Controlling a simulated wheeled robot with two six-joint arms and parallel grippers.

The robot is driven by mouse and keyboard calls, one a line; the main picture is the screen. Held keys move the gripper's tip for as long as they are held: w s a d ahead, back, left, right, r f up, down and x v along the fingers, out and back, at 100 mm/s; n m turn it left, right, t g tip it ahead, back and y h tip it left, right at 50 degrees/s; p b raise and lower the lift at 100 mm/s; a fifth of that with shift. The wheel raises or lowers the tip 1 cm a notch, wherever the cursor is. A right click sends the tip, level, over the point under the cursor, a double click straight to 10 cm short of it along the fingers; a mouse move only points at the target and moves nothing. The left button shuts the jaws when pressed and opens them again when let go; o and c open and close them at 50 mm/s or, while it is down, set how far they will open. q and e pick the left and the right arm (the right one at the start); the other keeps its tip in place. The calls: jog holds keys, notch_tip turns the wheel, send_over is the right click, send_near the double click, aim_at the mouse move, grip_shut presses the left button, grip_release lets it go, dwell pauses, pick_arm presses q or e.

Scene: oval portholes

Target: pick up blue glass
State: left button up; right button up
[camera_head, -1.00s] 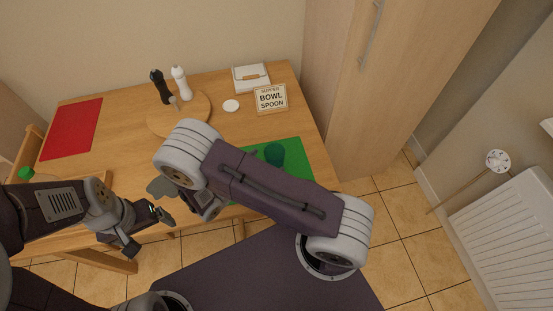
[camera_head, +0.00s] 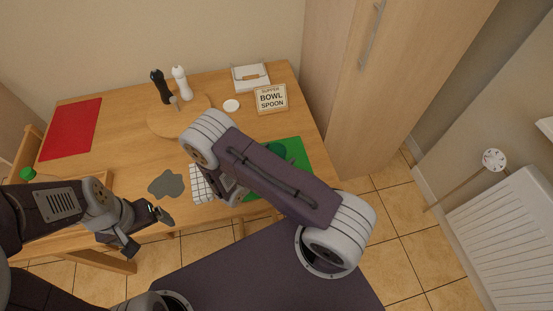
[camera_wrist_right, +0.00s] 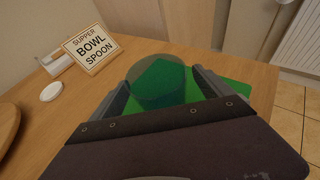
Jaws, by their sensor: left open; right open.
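The blue glass (camera_head: 276,151) looks dark teal and see-through, and stands on the green mat (camera_head: 301,156) at the table's right side. My right arm partly covers it in the head view. In the right wrist view, the glass (camera_wrist_right: 158,88) appears upright between the two fingers of my right gripper (camera_wrist_right: 162,92), which is open. I cannot tell whether either finger touches it. In the head view my right gripper is mostly hidden behind its arm. My left gripper (camera_head: 161,212) is open and empty near the table's front edge, well left of the glass.
A sign (camera_head: 271,98), a white holder (camera_head: 250,78) and a white disc (camera_head: 231,105) stand behind the mat. A round board (camera_head: 165,124) carries black and white mills. A grey flat piece (camera_head: 166,184) and checked cloth (camera_head: 201,187) lie at the front. A tall cabinet (camera_head: 345,90) is beside the table.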

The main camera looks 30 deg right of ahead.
jog(key=shift+a, duration=0.1)
jog(key=c, duration=1.7)
jog(key=shift+r, duration=0.6)
notch_tip(320, 180, up, 3)
jog(key=shift+r, duration=0.1)
jog(key=s+r, duration=0.2)
jog(key=s, duration=0.1)
jog(key=s+a+r, duration=0.1)
jog(key=s+r, duration=0.1)
jog(key=s, duration=0.2)
jog(key=s+a+r, duration=0.1)
jog(key=s+r, duration=0.1)
jog(key=s, duration=0.2)
jog(key=shift+s+a+r, duration=0.2)
jog(key=shift+s+r, duration=0.05)
jog(key=shift+r, duration=0.15)
